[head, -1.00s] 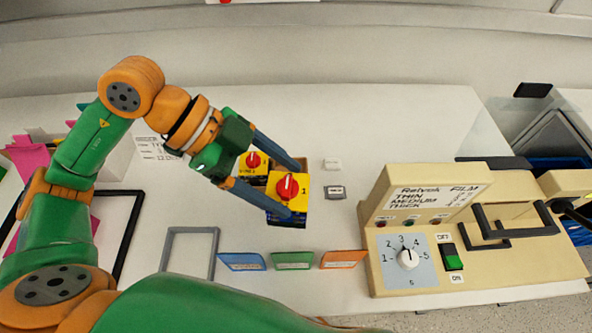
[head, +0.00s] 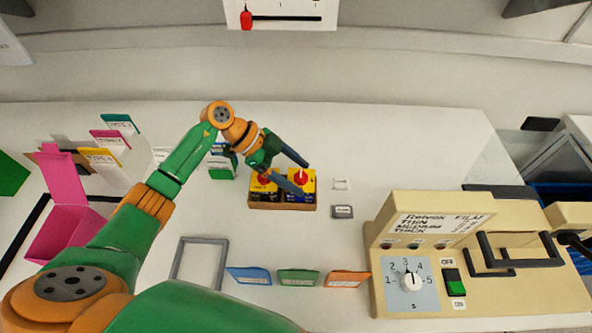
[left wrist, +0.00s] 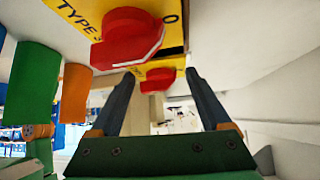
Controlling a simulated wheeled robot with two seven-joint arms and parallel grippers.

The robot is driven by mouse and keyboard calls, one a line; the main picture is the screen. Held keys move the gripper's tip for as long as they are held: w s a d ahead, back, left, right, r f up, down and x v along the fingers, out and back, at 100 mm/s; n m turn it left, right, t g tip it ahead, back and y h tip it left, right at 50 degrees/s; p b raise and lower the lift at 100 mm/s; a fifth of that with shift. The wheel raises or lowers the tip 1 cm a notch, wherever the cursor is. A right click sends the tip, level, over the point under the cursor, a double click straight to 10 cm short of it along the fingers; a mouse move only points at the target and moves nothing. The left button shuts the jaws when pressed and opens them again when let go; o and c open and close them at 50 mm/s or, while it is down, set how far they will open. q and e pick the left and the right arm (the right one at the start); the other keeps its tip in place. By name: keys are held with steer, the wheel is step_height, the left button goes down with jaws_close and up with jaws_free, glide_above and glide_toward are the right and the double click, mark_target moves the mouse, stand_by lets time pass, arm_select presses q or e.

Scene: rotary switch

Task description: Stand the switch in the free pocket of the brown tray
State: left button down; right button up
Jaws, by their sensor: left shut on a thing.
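The brown tray (head: 283,206) stands on the white table, its front wall showing below two yellow-topped switches with red knobs. One switch (head: 264,184) stands in the left pocket; its yellow top and red knob look large in the left wrist view (left wrist: 130,38). My left gripper (head: 302,178) is shut on the other switch (head: 308,184), which is upright at the right pocket, its lower part behind the tray's front wall. It shows between the fingers in the left wrist view (left wrist: 158,76). I cannot tell whether it rests on the pocket floor. My right gripper is out of view.
A beige machine (head: 425,275) with a dial stands to the right.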

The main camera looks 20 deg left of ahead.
arm_select(q)
jaws_free()
steer(key=shift+r, duration=0.1)
steer(key=b+v, duration=0.1)
steer(key=v, duration=1.1)
